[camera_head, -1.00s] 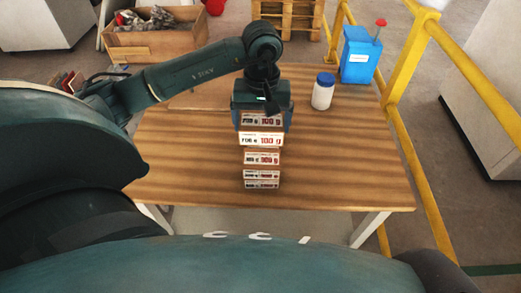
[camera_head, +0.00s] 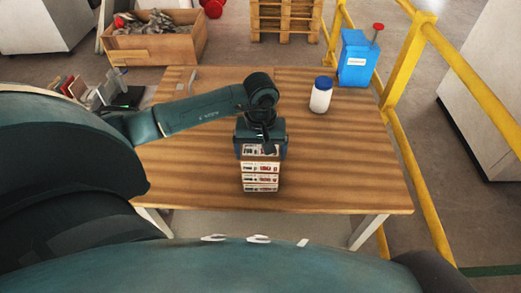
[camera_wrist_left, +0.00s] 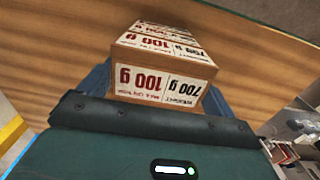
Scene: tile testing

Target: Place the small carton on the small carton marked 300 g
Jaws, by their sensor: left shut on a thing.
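My left gripper (camera_head: 261,152) is shut on a small carton with white and red print (camera_wrist_left: 160,80), held between its two fingers. In the head view the gripper is over a stack of small cartons (camera_head: 260,179) near the front of the table. The held carton is right above the top of the stack; I cannot tell whether it touches. The stack looks upright. Its labels are too small to read, so I cannot make out a 300 g mark. My right gripper is not in view.
The wooden table (camera_head: 345,160) is clear on both sides of the stack. A white jar with a blue lid (camera_head: 321,95) and a blue container (camera_head: 356,58) stand at the back right. A yellow railing (camera_head: 405,150) runs along the right side.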

